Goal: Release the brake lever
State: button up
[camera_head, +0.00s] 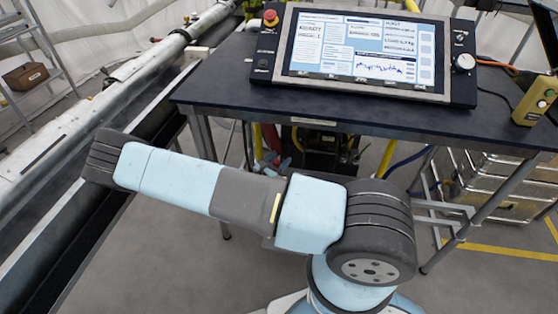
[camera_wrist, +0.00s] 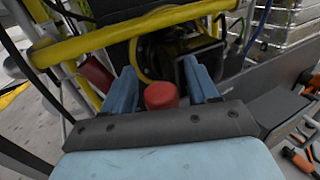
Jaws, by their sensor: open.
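My gripper (camera_wrist: 159,68) reaches under the table, with its two blue fingers spread apart in the wrist view. A red rounded knob (camera_wrist: 161,95) shows between the fingers, with space on both sides. It may be the end of the brake lever, but I cannot tell; no shaft is clear. A second red part (camera_wrist: 97,73) lies left of the left finger, partly hidden. In the head view only small blue parts of my gripper (camera_head: 273,165) show below the table, and no lever can be made out.
A dark table (camera_head: 215,85) carries a control screen (camera_head: 365,48) and a yellow control box (camera_head: 536,100). Yellow tubing (camera_wrist: 110,38) and dark machinery (camera_wrist: 172,52) crowd the fingers. Metal cases (camera_head: 495,185) stand at the right. A long pipe (camera_head: 100,105) runs along the left.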

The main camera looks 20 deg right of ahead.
jog(key=shift+d, duration=0.1)
jog(key=shift+c, duration=0.2)
grip_shut()
dwell(0.4)
